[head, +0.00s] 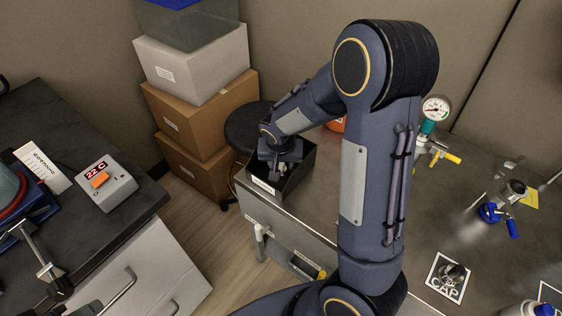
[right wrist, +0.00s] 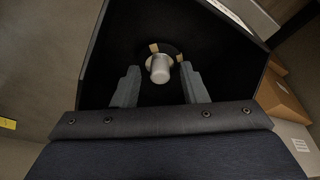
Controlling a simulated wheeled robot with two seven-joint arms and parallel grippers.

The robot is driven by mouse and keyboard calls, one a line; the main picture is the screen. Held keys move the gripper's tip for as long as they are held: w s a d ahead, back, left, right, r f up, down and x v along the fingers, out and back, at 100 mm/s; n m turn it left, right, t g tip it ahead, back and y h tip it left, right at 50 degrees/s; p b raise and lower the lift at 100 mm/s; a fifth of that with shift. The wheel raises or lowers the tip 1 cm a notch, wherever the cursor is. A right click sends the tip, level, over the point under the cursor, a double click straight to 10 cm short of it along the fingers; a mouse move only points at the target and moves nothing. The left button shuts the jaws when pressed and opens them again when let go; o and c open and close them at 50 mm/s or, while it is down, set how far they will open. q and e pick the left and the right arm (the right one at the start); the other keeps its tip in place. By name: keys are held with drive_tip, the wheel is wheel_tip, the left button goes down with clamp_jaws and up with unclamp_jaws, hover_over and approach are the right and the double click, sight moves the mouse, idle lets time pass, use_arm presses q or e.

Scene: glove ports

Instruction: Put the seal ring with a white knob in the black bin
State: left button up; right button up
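The black bin (head: 297,178) stands on the corner of the grey bench. My right gripper (head: 281,170) points down into it. In the right wrist view the two fingers of my right gripper (right wrist: 159,82) are apart, with a gap on each side of a pale knob (right wrist: 160,72). The knob stands on a dark round seal ring (right wrist: 172,52) with tan patches, inside the bin's dark walls (right wrist: 225,50). I cannot tell whether the ring rests fully on the bin floor. The ring is hidden in the head view. My left gripper is not in view.
On the right bench are a pressure gauge (head: 435,108), a blue-handled valve (head: 490,212) and a metal part on a CAP card (head: 452,275). Stacked boxes (head: 200,125) and a dark stool (head: 247,125) stand behind the bin. A thermometer box (head: 106,184) sits on the left bench.

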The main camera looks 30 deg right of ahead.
drive_tip(key=p+v, duration=0.1)
drive_tip(key=v, duration=1.1)
drive_tip(key=s+a+r+n+t+y, duration=0.1)
drive_tip(key=s+a+r+n+y, duration=0.1)
drive_tip(key=s, duration=0.7)
drive_tip(key=s+a+r+n+t+y, duration=0.2)
drive_tip(key=s+a+r+n+y, duration=0.1)
drive_tip(key=s, duration=0.7)
drive_tip(key=shift+s+a+r+y, duration=0.15)
drive_tip(key=shift+a+r+y, duration=0.1)
drive_tip(key=shift+a+y, duration=0.1)
